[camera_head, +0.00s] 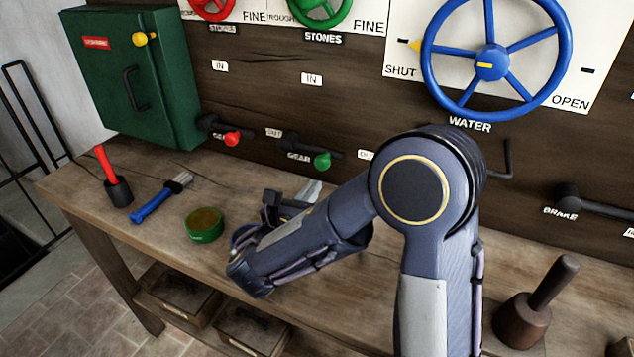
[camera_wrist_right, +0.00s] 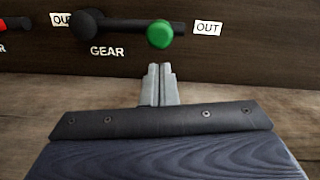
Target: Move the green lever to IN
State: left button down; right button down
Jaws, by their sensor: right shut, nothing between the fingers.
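The green lever has a round green knob (camera_head: 322,161) on a dark arm that runs right from a black pivot on the wooden wall, above a GEAR label. It lies level in the right wrist view, with the knob (camera_wrist_right: 160,34) beside an OUT label (camera_wrist_right: 207,28). An IN label (camera_head: 311,79) is on the wall above the pivot. My right gripper (camera_head: 313,189) is shut and empty. In the right wrist view its fingertips (camera_wrist_right: 160,68) are just below the knob in the picture, apart from it. My left gripper is not in view.
A red-knobbed lever (camera_head: 231,138) is left of the green one, near a green cabinet (camera_head: 150,85). A blue wheel (camera_head: 490,62) is upper right. A green tin (camera_head: 204,225), blue brush (camera_head: 152,204) and red-handled tool (camera_head: 106,165) stand or lie on the bench (camera_head: 110,218).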

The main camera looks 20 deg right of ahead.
jog(key=shift+x, duration=1.5)
